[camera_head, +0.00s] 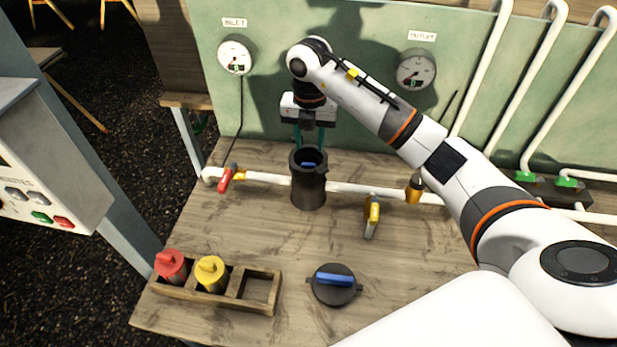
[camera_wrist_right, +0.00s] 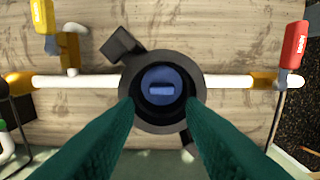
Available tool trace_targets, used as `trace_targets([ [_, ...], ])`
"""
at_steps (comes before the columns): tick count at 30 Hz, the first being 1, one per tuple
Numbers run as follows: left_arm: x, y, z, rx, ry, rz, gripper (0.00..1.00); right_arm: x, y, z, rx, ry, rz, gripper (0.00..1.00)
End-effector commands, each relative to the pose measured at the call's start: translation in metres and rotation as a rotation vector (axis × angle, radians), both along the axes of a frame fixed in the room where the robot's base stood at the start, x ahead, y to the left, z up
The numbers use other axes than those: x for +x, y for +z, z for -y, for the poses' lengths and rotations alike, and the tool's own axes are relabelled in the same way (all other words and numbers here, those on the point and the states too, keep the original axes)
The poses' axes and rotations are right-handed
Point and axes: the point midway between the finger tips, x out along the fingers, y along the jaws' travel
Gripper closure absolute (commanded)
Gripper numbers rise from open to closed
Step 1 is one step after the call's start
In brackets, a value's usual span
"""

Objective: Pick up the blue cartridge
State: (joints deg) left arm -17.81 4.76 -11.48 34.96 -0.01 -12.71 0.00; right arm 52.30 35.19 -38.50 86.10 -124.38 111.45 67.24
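The blue cartridge (camera_head: 308,164) sits inside the black cylindrical housing (camera_head: 308,190) on the pipe; only its blue top shows. In the right wrist view the cartridge (camera_wrist_right: 160,87) is a round blue cap with a raised bar, deep in the round opening of the housing (camera_wrist_right: 131,90). My right gripper (camera_head: 309,143) is above and just behind the housing, pointing down. Its two green fingers (camera_wrist_right: 160,103) are apart with nothing between them, one toward each side of the opening. My left gripper is not in view.
A wooden rack (camera_head: 232,302) holds a red cartridge (camera_head: 171,266) and a yellow cartridge (camera_head: 211,273), with one empty slot. A black lid with a blue handle (camera_head: 334,284) lies on the table. The white pipe (camera_head: 262,178) carries a red valve (camera_head: 225,179) and a yellow valve (camera_head: 372,216).

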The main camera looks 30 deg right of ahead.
Motion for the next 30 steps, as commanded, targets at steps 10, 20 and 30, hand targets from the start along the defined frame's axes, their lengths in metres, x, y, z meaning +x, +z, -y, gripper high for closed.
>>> trace_targets([
  [10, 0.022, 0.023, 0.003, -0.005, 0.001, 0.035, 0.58, -0.002, -0.031, -0.002, 0.001, -0.001, -0.006, 0.64],
  [20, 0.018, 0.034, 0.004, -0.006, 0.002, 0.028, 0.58, -0.001, -0.067, -0.003, 0.001, 0.000, -0.001, 0.64],
  [30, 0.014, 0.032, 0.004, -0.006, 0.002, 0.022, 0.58, -0.001, -0.067, -0.003, 0.001, 0.000, 0.001, 0.90],
])
